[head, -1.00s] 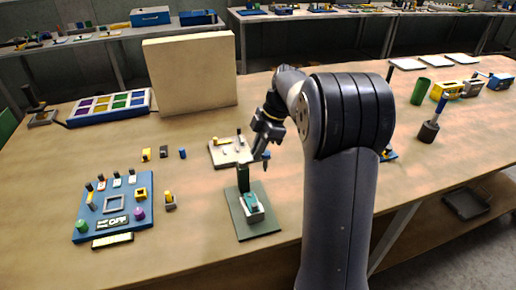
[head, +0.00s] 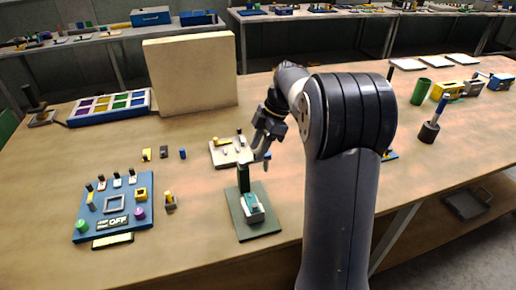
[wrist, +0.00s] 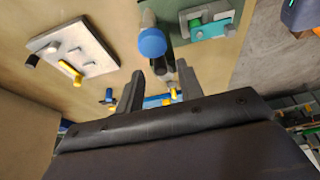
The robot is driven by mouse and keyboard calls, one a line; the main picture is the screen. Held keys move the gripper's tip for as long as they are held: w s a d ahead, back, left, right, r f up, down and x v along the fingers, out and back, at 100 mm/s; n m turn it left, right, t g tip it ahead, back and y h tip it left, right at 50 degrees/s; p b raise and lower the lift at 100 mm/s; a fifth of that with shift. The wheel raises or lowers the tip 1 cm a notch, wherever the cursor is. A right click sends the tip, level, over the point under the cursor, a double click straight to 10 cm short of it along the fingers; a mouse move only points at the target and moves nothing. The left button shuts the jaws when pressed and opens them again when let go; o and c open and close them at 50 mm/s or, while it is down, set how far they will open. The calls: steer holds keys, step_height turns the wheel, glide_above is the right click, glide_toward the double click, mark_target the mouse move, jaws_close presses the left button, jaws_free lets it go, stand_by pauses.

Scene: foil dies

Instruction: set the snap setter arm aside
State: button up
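The snap setter stands near the front edge of the bench: a dark green base plate (head: 262,228) with a dark upright (head: 243,180) and a teal-and-white block (head: 253,208). In the wrist view the plate (wrist: 180,12) and teal block (wrist: 212,28) show at the top. A round blue knob (wrist: 152,42) on a grey shaft, seemingly the setter arm's handle, is just beyond my fingers. My gripper (head: 262,153) is above and beside the upright. In the wrist view its two fingers (wrist: 160,88) are spread with no object clearly held. Whether they touch the handle is unclear.
A pale board with pegs (head: 228,152) lies just behind the setter. A blue panel with knobs (head: 115,210) is at the left, with small loose parts beside it. A beige upright board (head: 190,75) stands behind.

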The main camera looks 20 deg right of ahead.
steer(key=v, duration=1)
steer(key=shift+f, duration=0.2)
steer(key=x, duration=1)
steer(key=shift+a+f, duration=0.2)
steer(key=shift+f, duration=0.1)
steer(key=shift+r, duration=0.1)
